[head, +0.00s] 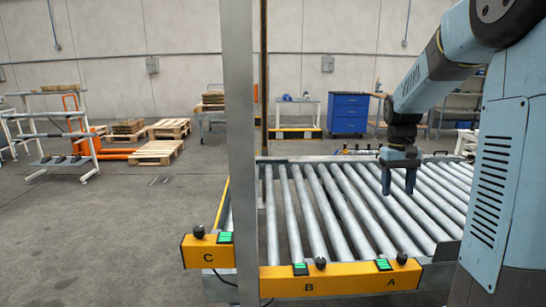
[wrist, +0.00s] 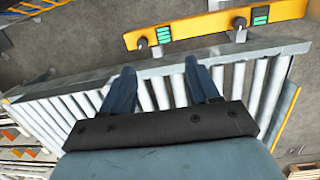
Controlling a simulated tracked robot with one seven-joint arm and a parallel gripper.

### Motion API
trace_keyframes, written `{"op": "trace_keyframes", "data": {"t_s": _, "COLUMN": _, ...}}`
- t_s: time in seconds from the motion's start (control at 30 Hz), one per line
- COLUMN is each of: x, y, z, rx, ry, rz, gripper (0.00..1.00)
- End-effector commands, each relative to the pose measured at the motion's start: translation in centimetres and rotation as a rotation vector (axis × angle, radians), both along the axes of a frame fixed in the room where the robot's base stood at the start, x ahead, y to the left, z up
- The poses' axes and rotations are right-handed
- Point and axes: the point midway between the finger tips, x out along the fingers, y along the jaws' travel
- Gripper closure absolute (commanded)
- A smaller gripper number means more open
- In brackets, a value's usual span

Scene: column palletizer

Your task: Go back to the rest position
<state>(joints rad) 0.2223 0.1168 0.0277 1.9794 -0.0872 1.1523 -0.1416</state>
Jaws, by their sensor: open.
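My gripper (head: 399,181) hangs from my blue arm above the right part of the roller conveyor (head: 313,208). Its two dark blue fingers point down and stand apart, with nothing between them. In the wrist view my gripper (wrist: 160,75) also shows open and empty over the grey rollers (wrist: 262,80). The rollers in view carry no boxes.
A yellow panel marked B and A (head: 340,277) and one marked C (head: 207,251) edge the conveyor. A grey post (head: 239,130) stands left of centre. Wooden pallets (head: 157,150), an orange pallet jack (head: 85,140) and a blue cabinet (head: 348,114) stand behind. Open floor lies left.

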Motion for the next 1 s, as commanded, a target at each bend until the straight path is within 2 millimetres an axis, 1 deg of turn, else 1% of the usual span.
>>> {"op": "trace_keyframes", "data": {"t_s": 0.03, "x": -1.0, "y": 0.7, "z": 1.0, "rx": -0.003, "ry": -0.027, "rz": 0.003, "gripper": 0.4}}
{"op": "trace_keyframes", "data": {"t_s": 0.2, "x": -4.2, "y": 2.8, "z": 3.6, "rx": -0.01, "ry": -0.112, "rz": 0.006, "gripper": 0.4}}
{"op": "trace_keyframes", "data": {"t_s": 0.5, "x": -10.2, "y": 6.0, "z": 6.7, "rx": -0.009, "ry": -0.263, "rz": 0.014, "gripper": 0.4}}
{"op": "trace_keyframes", "data": {"t_s": 0.77, "x": -15.5, "y": 8.3, "z": 8.0, "rx": 0.003, "ry": -0.394, "rz": 0.02, "gripper": 0.4}}
{"op": "trace_keyframes", "data": {"t_s": 1.0, "x": -20.3, "y": 9.9, "z": 8.1, "rx": 0.026, "ry": -0.511, "rz": 0.024, "gripper": 0.4}}
